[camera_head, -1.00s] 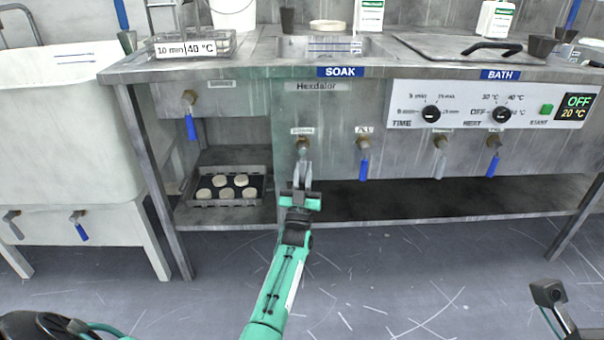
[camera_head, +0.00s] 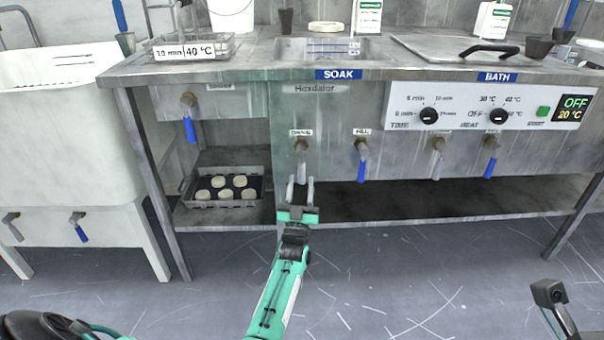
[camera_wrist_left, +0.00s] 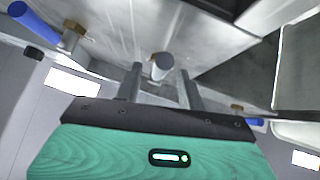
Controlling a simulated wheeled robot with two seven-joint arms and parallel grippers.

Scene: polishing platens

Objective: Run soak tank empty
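The soak tank (camera_head: 287,48) is set into the bench top behind the blue SOAK label (camera_head: 338,74); its water level cannot be told. Below it on the front panel is the drain valve (camera_head: 301,146), with a grey handle hanging down. The fill valve (camera_head: 361,150) with a blue handle is to its right, handle also down. My left gripper (camera_head: 300,184) is below the drain valve, its two fingers apart and pointing up. In the left wrist view the grey handle's end (camera_wrist_left: 160,66) shows between the open fingers (camera_wrist_left: 160,88).
A rack tray with pale discs (camera_head: 226,192) sits on the lower shelf, left. Another blue-handled valve (camera_head: 189,120) is above it. The bath's valves (camera_head: 438,146) and dial panel (camera_head: 460,105) are to the right. A white tub (camera_head: 60,140) stands at far left. Floor in front is clear.

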